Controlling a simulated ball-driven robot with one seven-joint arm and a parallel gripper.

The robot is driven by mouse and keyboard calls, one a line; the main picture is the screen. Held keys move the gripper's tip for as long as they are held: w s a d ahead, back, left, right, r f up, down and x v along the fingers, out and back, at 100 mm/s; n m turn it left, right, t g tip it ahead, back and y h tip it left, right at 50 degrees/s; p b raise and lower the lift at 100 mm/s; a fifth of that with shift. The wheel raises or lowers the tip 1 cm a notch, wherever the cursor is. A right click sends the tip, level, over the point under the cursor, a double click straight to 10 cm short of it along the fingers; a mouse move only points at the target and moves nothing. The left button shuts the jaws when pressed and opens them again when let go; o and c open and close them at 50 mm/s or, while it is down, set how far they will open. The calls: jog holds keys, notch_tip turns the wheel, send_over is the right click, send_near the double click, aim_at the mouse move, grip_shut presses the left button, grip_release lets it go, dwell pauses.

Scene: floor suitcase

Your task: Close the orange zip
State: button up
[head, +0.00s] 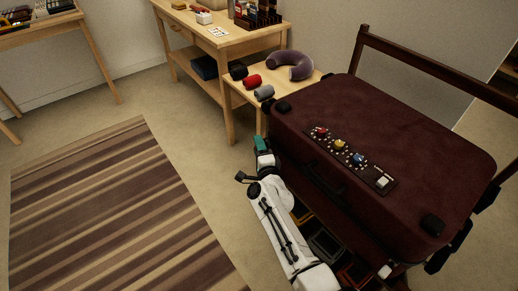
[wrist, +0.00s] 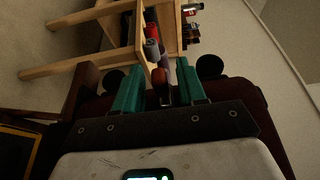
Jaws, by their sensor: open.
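The burgundy suitcase (head: 400,130) stands at the right in the head view, with part of it also behind the fingers in the wrist view (wrist: 240,92). Below its near side are several dark compartments or pouches with coloured edges; an orange-red edged one (head: 352,276) shows at the bottom. I cannot make out an orange zip or its pull. My gripper (head: 262,146) is beside the suitcase's left end, apart from the orange-edged piece. In the wrist view my gripper (wrist: 160,88) has its teal fingers apart, with nothing seen held. My arm hides part of the lower side.
A dark panel (head: 372,172) with red, yellow, blue and white pieces lies on the suitcase top. A low wooden table (head: 238,95) holds a neck pillow (head: 291,66) and small rolls close behind my gripper. The striped rug (head: 110,215) at left is clear.

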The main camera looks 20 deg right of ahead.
jog(key=shift+c, duration=0.2)
grip_shut()
jog(key=shift+s, duration=0.1)
